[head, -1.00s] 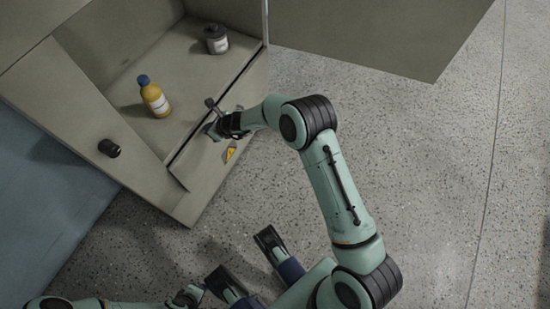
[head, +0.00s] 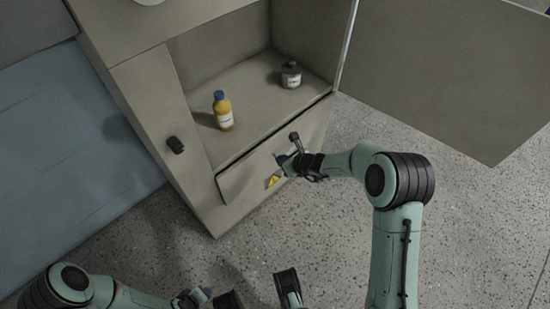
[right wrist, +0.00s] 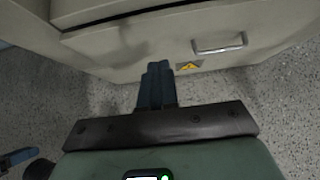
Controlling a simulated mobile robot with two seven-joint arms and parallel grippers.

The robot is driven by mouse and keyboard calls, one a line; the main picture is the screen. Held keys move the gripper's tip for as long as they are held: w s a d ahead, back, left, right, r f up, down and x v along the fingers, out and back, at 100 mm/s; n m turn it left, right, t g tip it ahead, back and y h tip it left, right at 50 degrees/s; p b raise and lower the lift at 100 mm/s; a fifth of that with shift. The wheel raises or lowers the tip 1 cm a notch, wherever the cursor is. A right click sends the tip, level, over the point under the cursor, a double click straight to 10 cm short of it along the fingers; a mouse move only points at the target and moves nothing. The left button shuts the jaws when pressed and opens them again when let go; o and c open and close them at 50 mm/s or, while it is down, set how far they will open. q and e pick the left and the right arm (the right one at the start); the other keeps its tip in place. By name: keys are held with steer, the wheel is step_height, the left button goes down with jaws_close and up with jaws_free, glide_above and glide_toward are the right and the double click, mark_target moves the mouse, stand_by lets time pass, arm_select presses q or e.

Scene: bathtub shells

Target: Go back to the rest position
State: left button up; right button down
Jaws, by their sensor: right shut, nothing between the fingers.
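My right gripper (head: 284,160) is shut and empty in front of the cabinet's lower drawer (head: 240,183). In the right wrist view its blue fingers (right wrist: 157,85) are together, pointing at the drawer front (right wrist: 130,62), to the left of the drawer's metal handle (right wrist: 220,46). I cannot tell whether they touch it. A yellow warning label (head: 272,181) is on the drawer front. My left arm comes in at the bottom left; its gripper (head: 190,299) is partly cut off by the lower edge, and its jaws are unclear.
A yellow bottle with a blue cap (head: 222,110) and a dark grey jar (head: 291,75) stand in the open cabinet (head: 150,90). Its open door (head: 450,80) reaches out at the right. A black knob (head: 175,145) is on the left panel. Speckled floor (head: 480,220) is free at the right.

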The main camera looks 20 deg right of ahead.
arm_select(q)
steer(key=shift+w+r, duration=0.35)
arm_select(e)
steer(key=shift+v, duration=0.95)
steer(key=shift+f, duration=0.1)
